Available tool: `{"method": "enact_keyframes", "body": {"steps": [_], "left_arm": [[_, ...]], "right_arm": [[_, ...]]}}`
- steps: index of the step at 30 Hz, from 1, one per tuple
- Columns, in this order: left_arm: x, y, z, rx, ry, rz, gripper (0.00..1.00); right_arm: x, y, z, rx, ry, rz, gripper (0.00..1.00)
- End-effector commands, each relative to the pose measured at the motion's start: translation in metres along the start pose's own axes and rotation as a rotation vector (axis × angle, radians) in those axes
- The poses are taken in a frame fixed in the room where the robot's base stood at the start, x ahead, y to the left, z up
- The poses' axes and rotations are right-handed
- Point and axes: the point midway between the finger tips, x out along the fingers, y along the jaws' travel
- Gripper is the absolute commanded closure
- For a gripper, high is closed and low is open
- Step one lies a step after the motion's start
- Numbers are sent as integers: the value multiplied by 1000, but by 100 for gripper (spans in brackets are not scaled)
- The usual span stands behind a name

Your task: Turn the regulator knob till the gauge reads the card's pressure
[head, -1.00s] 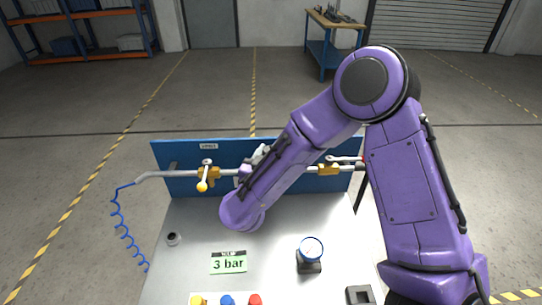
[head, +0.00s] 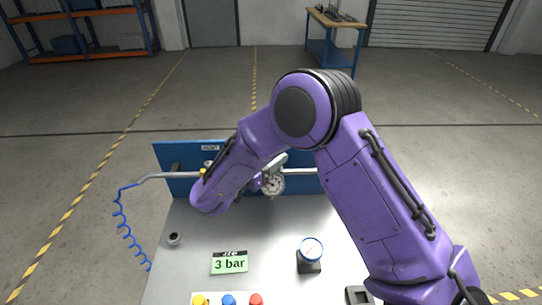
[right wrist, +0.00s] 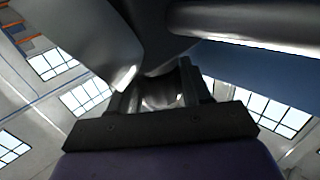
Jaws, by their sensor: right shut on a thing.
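The card (head: 229,263) reads "3 bar" and lies on the grey bench top. A round white gauge (head: 273,184) hangs on the pipe in front of the blue panel; its needle is too small to read. In the right wrist view, my right gripper (right wrist: 160,92) has its two dark fingers on either side of a rounded grey metallic piece, which appears to be the regulator knob (right wrist: 160,97), under a grey body. It is shut on this piece. In the head view my purple right forearm hides this gripper and the knob. My left gripper is out of view.
A second gauge with a blue rim (head: 311,249) stands on the bench right of the card. Yellow, blue and red caps (head: 228,299) are at the front edge. A small dark-topped cup (head: 174,239) is at left. A coiled blue hose (head: 124,228) hangs off the left side.

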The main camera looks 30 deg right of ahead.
Motion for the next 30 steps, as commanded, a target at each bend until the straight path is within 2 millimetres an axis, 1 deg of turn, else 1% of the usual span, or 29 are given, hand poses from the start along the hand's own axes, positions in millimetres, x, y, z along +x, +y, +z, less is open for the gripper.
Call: {"method": "enact_keyframes", "body": {"steps": [8, 9, 17, 20, 23, 25, 30], "left_arm": [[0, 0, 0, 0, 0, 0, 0], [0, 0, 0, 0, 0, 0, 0], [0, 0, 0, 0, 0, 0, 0], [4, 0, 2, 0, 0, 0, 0], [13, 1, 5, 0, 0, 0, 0], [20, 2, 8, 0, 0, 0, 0], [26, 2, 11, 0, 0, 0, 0]], "right_arm": [[2, -1, -2, 4, 4, 1, 82], [2, -1, -2, 4, 4, 1, 46], [1, -1, -1, 2, 2, -1, 46], [1, -1, -4, 4, 2, -1, 46], [2, -1, -18, 10, 4, 0, 46], [1, 1, -34, 11, 4, -1, 46], [-23, 27, -74, 10, 5, -2, 46]]}}
